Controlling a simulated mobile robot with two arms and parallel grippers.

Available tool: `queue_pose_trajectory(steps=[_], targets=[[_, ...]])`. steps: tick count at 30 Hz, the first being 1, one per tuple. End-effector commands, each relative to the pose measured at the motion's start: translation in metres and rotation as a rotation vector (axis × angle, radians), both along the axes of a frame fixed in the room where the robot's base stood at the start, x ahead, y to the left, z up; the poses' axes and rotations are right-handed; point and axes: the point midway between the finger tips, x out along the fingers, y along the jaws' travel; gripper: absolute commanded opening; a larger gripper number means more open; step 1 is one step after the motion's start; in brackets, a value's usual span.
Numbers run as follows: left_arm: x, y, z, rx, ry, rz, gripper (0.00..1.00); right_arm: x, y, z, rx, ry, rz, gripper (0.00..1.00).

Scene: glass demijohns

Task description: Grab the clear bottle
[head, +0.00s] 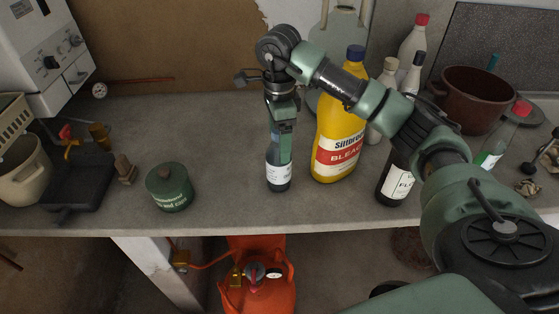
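Another clear bottle with a red cap (495,148) stands at the far right, partly behind my arm. My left gripper is not in view.
The yellow bleach bottle (338,145) stands close on the right. A dark bottle (393,183) and white bottles are beyond it. A brown pot (478,98) stands at the back right. A green canister (169,188) is at the left, with clear worktop between.

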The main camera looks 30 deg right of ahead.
Motion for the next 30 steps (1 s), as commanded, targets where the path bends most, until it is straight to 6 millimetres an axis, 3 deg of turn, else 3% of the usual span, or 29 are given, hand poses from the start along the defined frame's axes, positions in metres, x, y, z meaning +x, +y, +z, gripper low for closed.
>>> queue_pose_trajectory(steps=[4, 11, 14, 20, 21, 30], targets=[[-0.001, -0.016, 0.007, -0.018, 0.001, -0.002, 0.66, -0.001, 0.000, -0.014, 0.001, 0.002, 0.000, 0.82], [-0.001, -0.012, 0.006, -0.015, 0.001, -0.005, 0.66, 0.000, 0.000, -0.017, 0.001, -0.001, 0.001, 0.82], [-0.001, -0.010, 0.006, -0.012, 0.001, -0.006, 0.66, 0.000, 0.000, -0.017, 0.001, -0.001, 0.001, 0.60], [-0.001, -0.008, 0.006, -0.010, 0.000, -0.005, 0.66, 0.000, 0.000, -0.017, 0.001, -0.001, 0.000, 0.04], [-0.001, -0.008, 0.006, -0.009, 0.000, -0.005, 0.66, 0.000, 0.000, -0.017, 0.001, -0.001, 0.000, 0.00], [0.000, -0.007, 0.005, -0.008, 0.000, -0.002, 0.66, 0.000, 0.000, -0.014, 0.001, -0.001, 0.000, 0.00]])
